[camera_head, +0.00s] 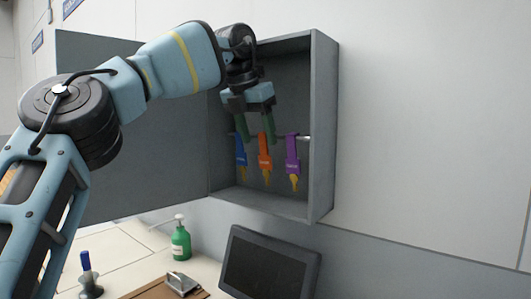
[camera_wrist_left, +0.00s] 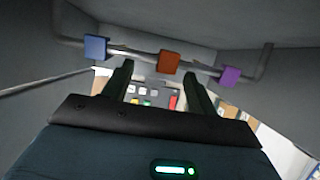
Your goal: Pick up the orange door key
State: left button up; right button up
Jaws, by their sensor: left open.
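The orange door key (camera_head: 265,158) hangs from a rail in the open grey wall cabinet, between a blue key (camera_head: 241,152) and a purple key (camera_head: 292,160). My left gripper (camera_head: 256,130) is inside the cabinet, pointing down, open and empty, in front of the upper part of the keys. In the left wrist view, the orange key's top (camera_wrist_left: 170,62) shows between the two fingertips (camera_wrist_left: 157,68), nearer the right finger. I cannot tell how far ahead of the fingertips it is. The blue (camera_wrist_left: 96,46) and purple (camera_wrist_left: 230,76) tops are outside the fingers. My right gripper is not in view.
The cabinet's right wall (camera_head: 322,130) and floor (camera_head: 262,199) enclose the keys. Its door (camera_head: 150,165) stands open to the left. Below are a dark monitor (camera_head: 268,265), a green pump bottle (camera_head: 180,243), a clipboard (camera_head: 165,289) and a blue-handled item (camera_head: 87,275).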

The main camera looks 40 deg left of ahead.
aim_at(263, 152)
pick_arm(q)
jog(key=shift+w+f, duration=0.2)
jog(key=shift+f, duration=0.05)
jog(key=shift+w+f, duration=0.1)
jog(key=shift+f, duration=0.2)
jog(key=x, duration=0.4)
jog(key=shift+w+f+p, duration=0.1)
jog(key=shift+f+p, duration=0.05)
jog(key=shift+p, duration=0.15)
jog(key=shift+d, duration=0.1)
jog(key=c, duration=1)
jog(key=shift+c, duration=0.2)
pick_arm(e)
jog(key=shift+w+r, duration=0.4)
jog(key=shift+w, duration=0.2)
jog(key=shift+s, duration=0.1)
pick_arm(q)
jog(key=shift+s+r, duration=0.35)
jog(key=shift+r, duration=0.2)
jog(key=s+r, duration=0.3)
jog(key=s, duration=0.3)
jog(key=s+d+r+b, duration=0.1)
jog(key=s+r, duration=0.3)
jog(key=s, duration=0.3)
jog(key=shift+d, duration=0.25)
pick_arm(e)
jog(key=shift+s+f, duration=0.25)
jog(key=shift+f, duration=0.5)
